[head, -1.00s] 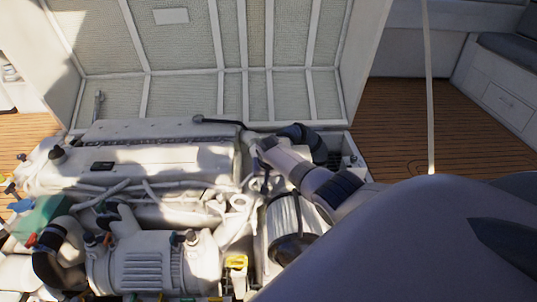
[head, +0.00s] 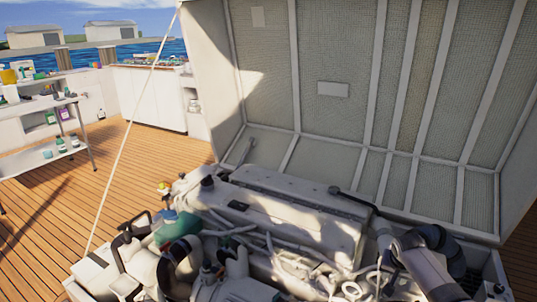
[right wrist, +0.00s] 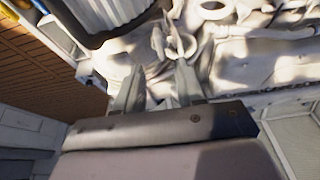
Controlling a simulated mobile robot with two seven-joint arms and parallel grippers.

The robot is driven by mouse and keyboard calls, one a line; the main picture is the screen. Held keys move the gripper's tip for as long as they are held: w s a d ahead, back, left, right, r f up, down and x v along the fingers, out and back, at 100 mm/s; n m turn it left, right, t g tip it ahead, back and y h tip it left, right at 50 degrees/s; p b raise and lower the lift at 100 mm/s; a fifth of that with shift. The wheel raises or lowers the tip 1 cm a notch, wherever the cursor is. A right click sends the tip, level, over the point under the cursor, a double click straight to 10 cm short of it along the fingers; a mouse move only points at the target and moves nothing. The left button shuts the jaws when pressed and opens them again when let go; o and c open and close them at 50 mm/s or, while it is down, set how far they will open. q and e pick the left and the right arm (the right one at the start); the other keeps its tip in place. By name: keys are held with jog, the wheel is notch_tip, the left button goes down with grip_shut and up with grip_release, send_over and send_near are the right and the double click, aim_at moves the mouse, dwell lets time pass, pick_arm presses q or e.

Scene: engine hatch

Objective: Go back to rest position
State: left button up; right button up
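My right gripper (right wrist: 159,78) is in the right wrist view. Its two fingers stand apart with nothing clearly held between them. Pale engine parts and a looped fitting (right wrist: 175,45) lie beyond the fingertips; I cannot tell how far away. Neither of my grippers shows in the head view, and my left gripper is in no view. The pale engine (head: 285,215) fills the lower middle and right of the head view, with a grey pipe (head: 425,268) at its right end.
The raised hatch lid (head: 333,90) stands open behind the engine. A thin pale strut (head: 135,135) slopes down at the left. Wooden deck (head: 75,195) is open at the left, with a shelf cart (head: 50,152) holding bottles. White cabinets (head: 150,98) stand behind.

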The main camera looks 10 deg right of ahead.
jog(key=s+a+f+n+t+y+p, duration=0.1)
jog(key=s+a+f+n+t+p, duration=0.1)
jog(key=s+a+n, duration=0.35)
jog(key=s+a+f+n+t+y+p, duration=0.1)
jog(key=s+a+f+n+t+p, duration=0.15)
jog(key=s+a, duration=0.6)
jog(key=s+a+r+n+t+y+p, duration=0.2)
jog(key=s+a+r+y+p, duration=0.1)
jog(key=s+a+r, duration=0.8)
jog(key=shift+s+a+r+n, duration=0.35)
jog(key=shift+s+a, duration=0.1)
jog(key=shift+a, duration=0.7)
jog(key=shift+t, duration=0.25)
